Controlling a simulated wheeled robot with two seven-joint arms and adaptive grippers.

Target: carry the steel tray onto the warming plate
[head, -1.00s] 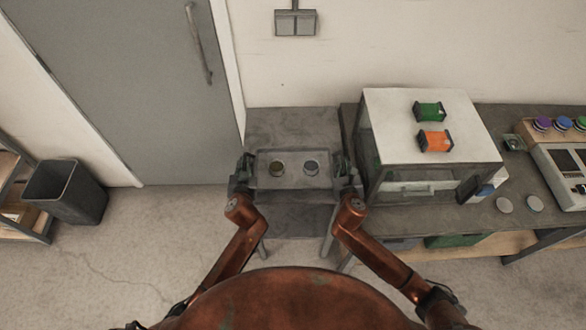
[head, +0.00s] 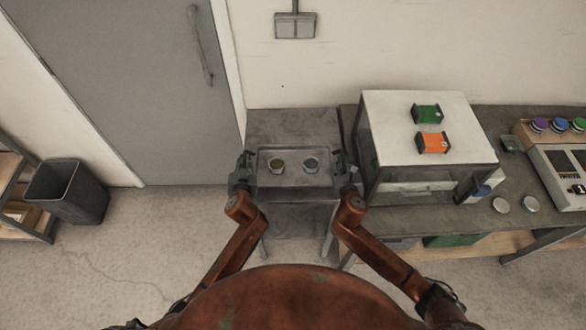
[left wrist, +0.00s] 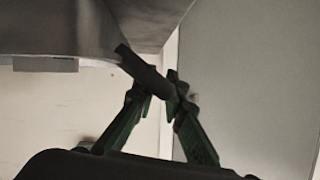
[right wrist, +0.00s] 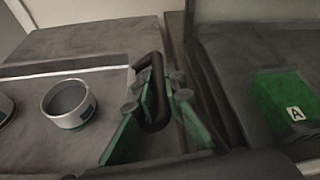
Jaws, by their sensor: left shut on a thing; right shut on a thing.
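The steel tray (head: 294,183) is a shallow grey rectangle with a dark handle at each end, in the middle of the head view. My left gripper (head: 244,165) is shut on its left handle, a dark bar (left wrist: 145,72) in the left wrist view. My right gripper (head: 342,165) is shut on the right handle (right wrist: 152,65). Two small open cups, a left cup (head: 277,164) and a right cup (head: 311,164), stand upright on the tray. The tray overlaps a small grey table. I cannot make out the warming plate or tell whether the tray touches anything below.
The grey table top (head: 290,124) shows bare behind the tray. A bin (head: 67,191) stands at the left by the door (head: 130,80).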

